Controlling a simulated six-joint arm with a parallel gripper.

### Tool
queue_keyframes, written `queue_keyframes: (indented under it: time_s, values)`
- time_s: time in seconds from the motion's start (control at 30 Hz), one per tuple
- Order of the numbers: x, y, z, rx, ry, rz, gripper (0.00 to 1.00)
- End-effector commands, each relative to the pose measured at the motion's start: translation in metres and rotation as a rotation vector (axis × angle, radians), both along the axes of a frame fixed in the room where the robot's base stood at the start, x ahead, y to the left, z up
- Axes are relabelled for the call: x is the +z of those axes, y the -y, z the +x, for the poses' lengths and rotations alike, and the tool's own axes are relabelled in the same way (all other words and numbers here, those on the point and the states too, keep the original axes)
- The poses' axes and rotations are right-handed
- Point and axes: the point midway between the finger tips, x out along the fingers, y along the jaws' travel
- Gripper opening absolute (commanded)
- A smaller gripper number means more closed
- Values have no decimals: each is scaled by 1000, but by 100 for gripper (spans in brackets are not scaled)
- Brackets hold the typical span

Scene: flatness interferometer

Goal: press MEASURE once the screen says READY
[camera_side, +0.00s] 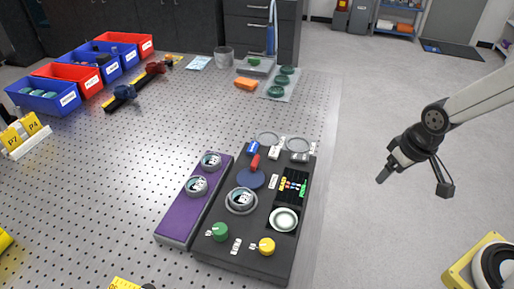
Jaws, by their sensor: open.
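The dark interferometer unit (228,262) lies on the perforated table. Its small black screen (292,187) shows coloured marks, too small to read, so I cannot tell whether it says READY. A green round knob or button (220,231) and a yellow one (267,246) sit at its near end. Their labels are too small to read, so I cannot tell which is MEASURE. My gripper (413,184) is open and empty, off the table's right edge above the floor, to the right of the unit and touching nothing.
A purple tray (175,227) with round parts lies left of the unit. A red-handled piece (254,164) stands on the unit's far half. Red and blue bins (60,97) line the far left. A yellow device (480,262) is at the lower right. The table between unit and bins is mostly clear.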

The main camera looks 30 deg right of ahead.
Motion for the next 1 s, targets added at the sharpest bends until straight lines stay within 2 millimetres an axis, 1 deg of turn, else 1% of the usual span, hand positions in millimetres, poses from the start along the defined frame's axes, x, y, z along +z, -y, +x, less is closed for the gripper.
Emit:
queue_keyframes:
  time_s: [0.27, 0.3, 0.37, 0.4, 0.47, 0.5, 0.53, 0.57, 1.0]
  values:
    - [0, 0, 0, 0, 0, 0, 79]
    - [0, 0, 0, 0, 0, 0, 76]
    - [0, 0, 0, 0, 0, 0, 56]
    - [0, 0, 0, 0, 0, 0, 44]
    - [0, 0, 0, 0, 0, 0, 25]
    - [0, 0, 0, 0, 0, 0, 12]
    - [0, 0, 0, 0, 0, 0, 2]
    - [0, 0, 0, 0, 0, 0, 0]
    - [0, 0, 0, 0, 0, 0, 0]
